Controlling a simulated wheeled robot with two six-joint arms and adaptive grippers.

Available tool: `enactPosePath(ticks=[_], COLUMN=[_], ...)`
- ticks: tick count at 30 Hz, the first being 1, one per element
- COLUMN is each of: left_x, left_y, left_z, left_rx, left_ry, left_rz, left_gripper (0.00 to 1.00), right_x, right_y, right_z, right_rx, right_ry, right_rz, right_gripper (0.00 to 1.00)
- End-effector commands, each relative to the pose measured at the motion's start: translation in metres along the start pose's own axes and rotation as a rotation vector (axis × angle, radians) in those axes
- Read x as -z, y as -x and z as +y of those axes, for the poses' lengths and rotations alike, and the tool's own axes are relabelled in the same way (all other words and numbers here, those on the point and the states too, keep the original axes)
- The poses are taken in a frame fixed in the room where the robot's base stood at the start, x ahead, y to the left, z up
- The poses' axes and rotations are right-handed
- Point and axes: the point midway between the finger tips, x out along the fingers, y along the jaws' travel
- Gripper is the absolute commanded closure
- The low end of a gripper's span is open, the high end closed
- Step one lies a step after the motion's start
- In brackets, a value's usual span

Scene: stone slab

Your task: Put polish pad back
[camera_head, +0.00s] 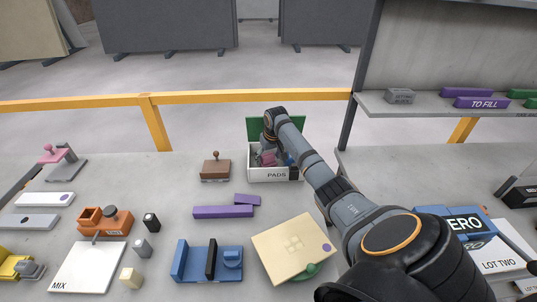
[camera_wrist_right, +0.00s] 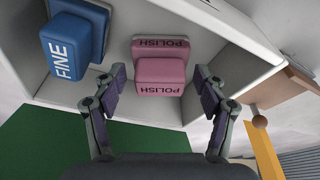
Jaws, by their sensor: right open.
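The pink polish pad (camera_wrist_right: 160,73), marked POLISH, sits inside the white box labelled PADS (camera_head: 272,175). A bit of its pink also shows in the head view (camera_head: 267,159). My right gripper (camera_wrist_right: 157,84) is open at the box, with one finger on each side of the pad's near end. Gaps show between both fingers and the pad. The blue FINE pad (camera_wrist_right: 76,38) sits beside it, to the left in the wrist view. In the head view my right arm hides part of the box. My left gripper is not in view.
A green panel (camera_head: 289,125) stands behind the box. A brown stamp-like block (camera_head: 215,168) is left of it, and purple blocks (camera_head: 222,212) lie in front. A cream board (camera_head: 290,248) lies nearer. A shelf (camera_head: 425,106) stands at the right.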

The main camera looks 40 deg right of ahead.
Motion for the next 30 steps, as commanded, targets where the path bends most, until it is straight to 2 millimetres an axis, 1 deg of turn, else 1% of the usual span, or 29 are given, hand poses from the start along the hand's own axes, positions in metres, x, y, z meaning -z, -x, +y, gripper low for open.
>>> enactPosePath(ticks=[5, 8, 18, 21, 25, 30], left_x=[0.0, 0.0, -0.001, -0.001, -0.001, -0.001], left_y=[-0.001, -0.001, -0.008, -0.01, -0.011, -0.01], left_z=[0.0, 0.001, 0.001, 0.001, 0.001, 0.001], left_rx=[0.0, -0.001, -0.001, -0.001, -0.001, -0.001], left_ry=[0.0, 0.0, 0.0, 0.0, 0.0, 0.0], left_rz=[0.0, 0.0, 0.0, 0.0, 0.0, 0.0], left_gripper=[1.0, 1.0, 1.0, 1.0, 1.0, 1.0], right_x=[0.001, 0.002, 0.001, 0.001, 0.001, 0.001], right_y=[0.002, 0.014, 0.093, 0.109, 0.121, 0.123], right_z=[0.0, 0.001, 0.001, 0.0, 0.0, 0.0], right_rx=[0.0, -0.002, -0.003, -0.001, 0.0, 0.0], right_ry=[0.0, 0.001, 0.001, 0.0, -0.001, 0.0], right_rz=[0.001, 0.004, 0.003, 0.002, 0.001, -0.001], right_gripper=[0.28, 0.28, 0.28, 0.28, 0.28, 0.28])
